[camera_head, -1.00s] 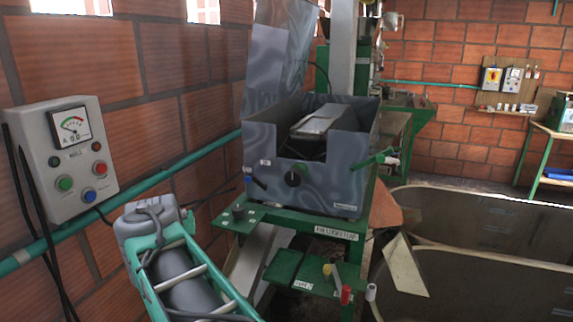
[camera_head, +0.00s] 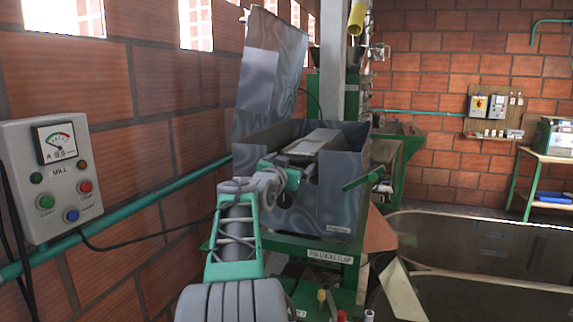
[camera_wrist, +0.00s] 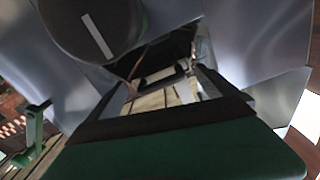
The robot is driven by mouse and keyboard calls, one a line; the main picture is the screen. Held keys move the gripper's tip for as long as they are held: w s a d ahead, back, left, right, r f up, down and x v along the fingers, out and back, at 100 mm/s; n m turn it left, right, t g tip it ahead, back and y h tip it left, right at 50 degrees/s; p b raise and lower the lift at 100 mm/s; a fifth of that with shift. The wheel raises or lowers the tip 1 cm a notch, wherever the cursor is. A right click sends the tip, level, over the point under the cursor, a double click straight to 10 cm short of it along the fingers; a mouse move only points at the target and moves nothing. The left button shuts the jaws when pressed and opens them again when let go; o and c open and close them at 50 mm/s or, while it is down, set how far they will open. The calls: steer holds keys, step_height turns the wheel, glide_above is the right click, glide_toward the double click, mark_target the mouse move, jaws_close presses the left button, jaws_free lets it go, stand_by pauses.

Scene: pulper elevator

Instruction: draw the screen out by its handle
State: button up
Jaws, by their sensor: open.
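The grey metal machine box (camera_head: 337,195) stands on a green stand, and an inclined light grey plate (camera_head: 316,139) shows in its open top. I cannot tell for sure which part is the screen or its handle. My gripper (camera_head: 293,176) is at the front of the box, open, and hides part of that front. In the wrist view, a dark round knob (camera_wrist: 95,28) with a white stripe is close to my gripper (camera_wrist: 168,80). Nothing shows held between the fingers. I cannot tell whether they touch anything.
A green lever (camera_head: 361,180) sticks out at the box's right. A raised grey panel (camera_head: 270,70) stands behind it. The mill control box (camera_head: 52,178) and a green pipe (camera_head: 150,186) are on the brick wall at left. Large tanks (camera_head: 480,245) stand at right.

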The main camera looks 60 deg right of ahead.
steer(key=shift+d, duration=0.45)
steer(key=shift+w, duration=0.1)
steer(key=shift+a, duration=0.1)
steer(key=c, duration=1.9)
steer(key=shift+a+b, duration=0.3)
steer(key=shift+b, duration=0.15)
steer(key=shift+s+a+b, duration=0.25)
steer(key=shift+a+b, duration=0.75)
steer(key=shift+a, duration=0.35)
steer(key=shift+s+a+b, duration=0.2)
steer(key=shift+a+b, duration=0.8)
steer(key=shift+a, duration=0.3)
